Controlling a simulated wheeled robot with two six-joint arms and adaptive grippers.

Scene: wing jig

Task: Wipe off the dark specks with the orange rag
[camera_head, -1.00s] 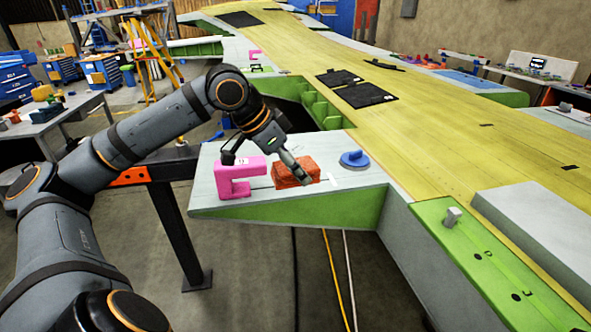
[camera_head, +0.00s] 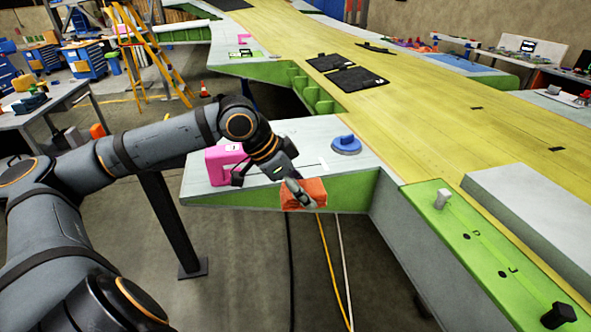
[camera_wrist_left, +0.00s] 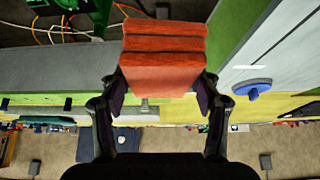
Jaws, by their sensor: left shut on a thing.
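The orange rag (camera_head: 304,195) is a folded, thick block. My left gripper (camera_head: 299,190) is shut on it and holds it in front of the green front edge of the grey wing panel (camera_head: 310,139). In the left wrist view the rag (camera_wrist_left: 163,58) sits between the two fingers of my left gripper (camera_wrist_left: 160,88). I cannot make out dark specks on the grey panel; part of it is hidden behind my arm and gripper. My right gripper is in neither view.
A pink clamp-like block (camera_head: 222,165) stands on the panel left of my gripper. A blue round-handled tool (camera_head: 346,145) sits on the panel to the right. A green plate (camera_head: 490,255) with a peg lies at the right. Black pads (camera_head: 358,87) lie on the yellow wing.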

